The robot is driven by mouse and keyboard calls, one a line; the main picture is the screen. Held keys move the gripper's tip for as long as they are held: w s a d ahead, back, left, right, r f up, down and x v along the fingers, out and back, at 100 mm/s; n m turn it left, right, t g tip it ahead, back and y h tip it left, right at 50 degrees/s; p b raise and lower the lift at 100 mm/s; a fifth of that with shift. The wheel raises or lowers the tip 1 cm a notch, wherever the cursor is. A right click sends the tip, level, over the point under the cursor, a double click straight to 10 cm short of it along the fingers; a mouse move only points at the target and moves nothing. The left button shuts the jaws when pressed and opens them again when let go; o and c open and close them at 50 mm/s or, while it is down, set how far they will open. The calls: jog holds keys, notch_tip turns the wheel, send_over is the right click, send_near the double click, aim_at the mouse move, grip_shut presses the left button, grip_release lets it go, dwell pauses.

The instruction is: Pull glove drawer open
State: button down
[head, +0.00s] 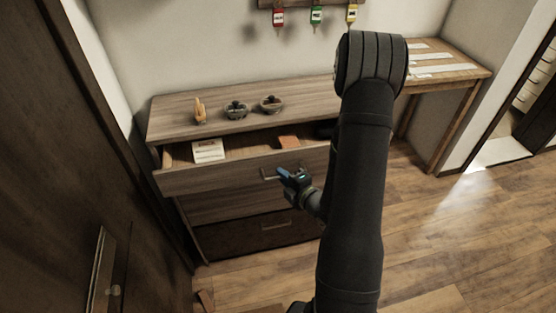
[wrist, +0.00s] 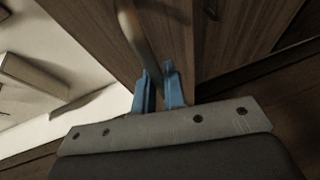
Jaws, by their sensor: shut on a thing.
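The wooden dresser (head: 205,209) stands against the wall, and its top drawer (head: 215,181) is pulled out part way, showing items inside. My gripper (head: 285,174) is at the front of this top drawer, at the bar handle (head: 268,175). In the wrist view, the blue fingers of my gripper (wrist: 159,88) are shut on the metal handle (wrist: 138,38), which runs up between them. Which drawer is the glove drawer is not marked. My arm hides the right part of the dresser and drawer.
A white box (head: 208,150) and an orange-brown item (head: 289,142) lie in the open drawer. Two bowls (head: 236,110) and a small wooden object (head: 199,111) stand on the dresser top. A side table (head: 455,72) is at right. Floor at right is clear.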

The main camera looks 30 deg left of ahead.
jog(key=shift+s+d, duration=0.95)
jog(key=shift+d, duration=0.05)
jog(key=c, duration=1.5)
grip_release()
jog(key=v, duration=1.7)
jog(key=shift+s+d, duration=0.1)
jog(key=shift+d, duration=0.05)
jog(key=x, duration=1.2)
